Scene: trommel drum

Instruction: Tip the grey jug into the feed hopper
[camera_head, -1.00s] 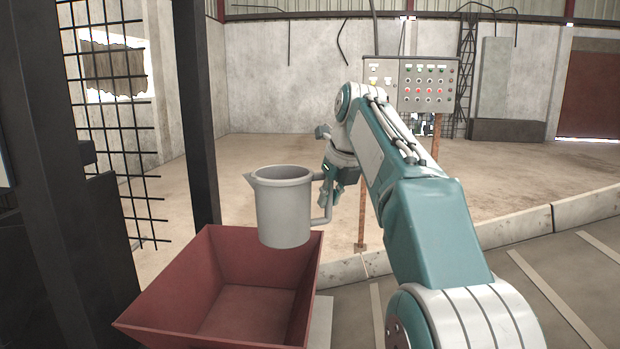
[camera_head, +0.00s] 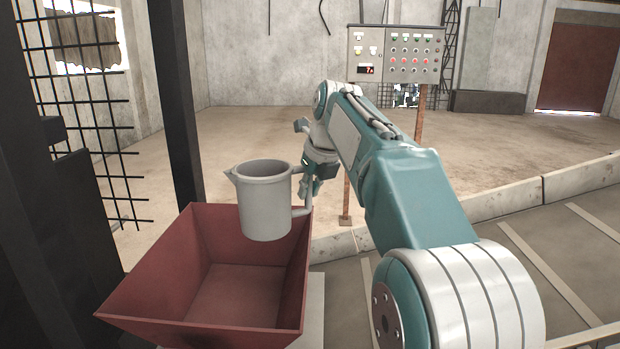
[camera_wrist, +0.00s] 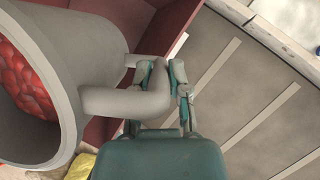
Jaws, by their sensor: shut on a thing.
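The grey jug (camera_head: 264,205) is held upright above the back part of the red feed hopper (camera_head: 150,290), its spout pointing left. My gripper (camera_head: 308,186) is at the jug's right side, shut on its handle. In the wrist view the fingers of my gripper (camera_wrist: 167,80) close around the handle of the jug (camera_wrist: 62,75), and red lumps (camera_wrist: 28,80) show inside the jug. The hopper is open at the top, and its visible floor looks bare. Part of the hopper's back wall is hidden behind the jug.
A dark post (camera_head: 178,120) and a black wire mesh (camera_head: 85,110) stand left of the hopper. A control panel (camera_head: 393,55) on posts stands behind my arm. A low concrete kerb (camera_head: 500,200) runs along the right. Open floor lies beyond.

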